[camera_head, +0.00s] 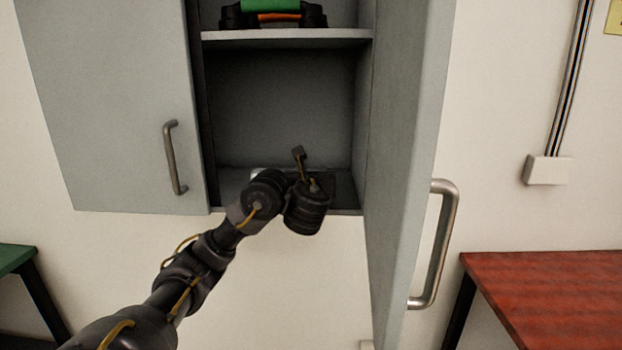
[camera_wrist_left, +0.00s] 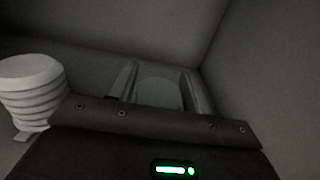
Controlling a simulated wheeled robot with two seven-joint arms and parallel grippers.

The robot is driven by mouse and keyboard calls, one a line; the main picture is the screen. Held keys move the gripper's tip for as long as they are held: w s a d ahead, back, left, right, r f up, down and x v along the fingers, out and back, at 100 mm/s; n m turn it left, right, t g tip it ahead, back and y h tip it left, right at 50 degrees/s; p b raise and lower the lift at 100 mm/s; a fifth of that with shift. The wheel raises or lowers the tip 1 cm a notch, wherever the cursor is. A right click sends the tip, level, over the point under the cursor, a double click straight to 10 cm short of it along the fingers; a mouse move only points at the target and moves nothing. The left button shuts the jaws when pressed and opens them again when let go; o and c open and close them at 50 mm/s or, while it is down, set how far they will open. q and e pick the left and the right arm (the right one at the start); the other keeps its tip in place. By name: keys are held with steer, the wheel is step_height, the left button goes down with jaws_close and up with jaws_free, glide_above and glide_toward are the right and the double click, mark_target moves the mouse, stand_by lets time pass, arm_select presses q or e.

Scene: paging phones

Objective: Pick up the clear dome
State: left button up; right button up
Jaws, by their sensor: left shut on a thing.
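My left gripper (camera_wrist_left: 161,80) is inside the lower compartment of the grey cabinet. In the left wrist view its two fingers stand on either side of a pale, see-through rounded shape, the clear dome (camera_wrist_left: 160,94), and are shut on it. The dome's lower part is hidden behind the gripper body. In the head view, my left wrist hides most of the gripper, and I cannot make out the dome there. My right gripper is in neither view.
A white ribbed stack (camera_wrist_left: 30,88) stands left of the gripper. The cabinet shelf (camera_head: 288,39) above holds a green and orange item (camera_head: 270,9). The open right door (camera_head: 405,150) and closed left door (camera_head: 110,110) flank the opening. A red table (camera_head: 550,295) stands at right.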

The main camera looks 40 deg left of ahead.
arm_select(q)
steer(key=shift+r, duration=0.1)
steer(key=shift+r, duration=0.35)
step_height(320, 180, up, 7)
steer(key=p, duration=0.2)
steer(key=shift+f+p, duration=0.1)
steer(key=shift+p, duration=0.25)
step_height(320, 180, up, 10)
steer(key=shift+p, duration=0.35)
